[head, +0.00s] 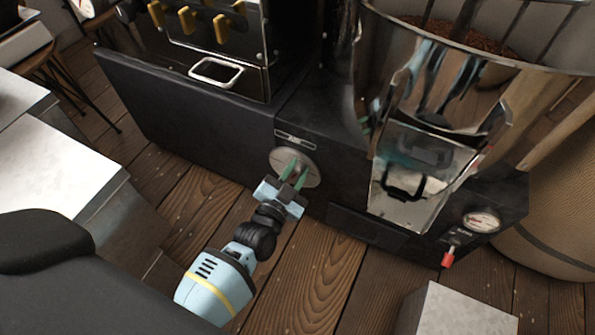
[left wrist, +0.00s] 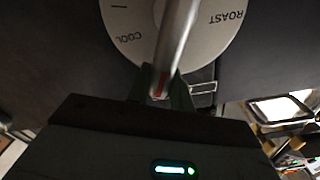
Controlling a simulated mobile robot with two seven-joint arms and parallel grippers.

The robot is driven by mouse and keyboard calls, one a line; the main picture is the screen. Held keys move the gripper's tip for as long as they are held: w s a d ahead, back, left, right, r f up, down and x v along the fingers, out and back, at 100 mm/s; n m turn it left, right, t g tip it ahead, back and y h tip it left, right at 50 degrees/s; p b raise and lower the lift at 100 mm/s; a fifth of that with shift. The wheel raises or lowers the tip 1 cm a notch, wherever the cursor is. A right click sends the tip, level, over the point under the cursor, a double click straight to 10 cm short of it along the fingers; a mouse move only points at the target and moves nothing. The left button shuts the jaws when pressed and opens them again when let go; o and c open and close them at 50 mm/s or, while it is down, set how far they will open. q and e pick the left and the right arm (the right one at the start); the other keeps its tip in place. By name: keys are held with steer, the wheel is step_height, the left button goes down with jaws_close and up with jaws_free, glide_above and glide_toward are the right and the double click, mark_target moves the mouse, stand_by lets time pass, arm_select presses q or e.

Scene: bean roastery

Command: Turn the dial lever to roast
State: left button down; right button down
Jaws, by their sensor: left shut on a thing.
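The dial (head: 309,162) is a round pale metal plate on the front of the dark machine base. In the left wrist view the dial plate (left wrist: 215,40) shows the words ROAST at right and COOL at left, upside down. The dial lever (left wrist: 176,45) is a silver bar with a red mark near its end, lying between the two words. My left gripper (head: 293,177) reaches the dial from the front. Its green fingers (left wrist: 160,92) are shut on the lever's end. In the head view the fingers mostly hide the lever. My right gripper is in neither view.
A steel hopper (head: 405,190) and a gauge (head: 481,221) with a red-handled valve (head: 447,259) are to the right of the dial. A burlap sack (head: 560,205) stands far right. Pale blocks (head: 455,312) stand at front right and left (head: 50,150). The plank floor between is clear.

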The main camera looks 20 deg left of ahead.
arm_select(q)
steer(key=shift+a+r+n+p, duration=0.25)
steer(key=shift+a+n+p, duration=0.35)
steer(key=shift+n, duration=0.6)
steer(key=a+n, duration=0.1)
steer(key=n, duration=0.1)
steer(key=shift+a+n, duration=0.3)
steer(key=shift+a, duration=0.05)
steer(key=shift+a+n+p, duration=0.3)
steer(key=shift+a+n, duration=0.15)
steer(key=shift+n, duration=0.45)
steer(key=n, duration=0.1)
steer(key=a+n, duration=0.1)
steer(key=shift+a+f+n, duration=0.25)
steer(key=shift+f+n, duration=0.05)
steer(key=shift+n, duration=0.1)
steer(key=shift+a+f+n+b, duration=0.2)
steer(key=shift+a+n+b, duration=0.15)
steer(key=shift+n, duration=0.35)
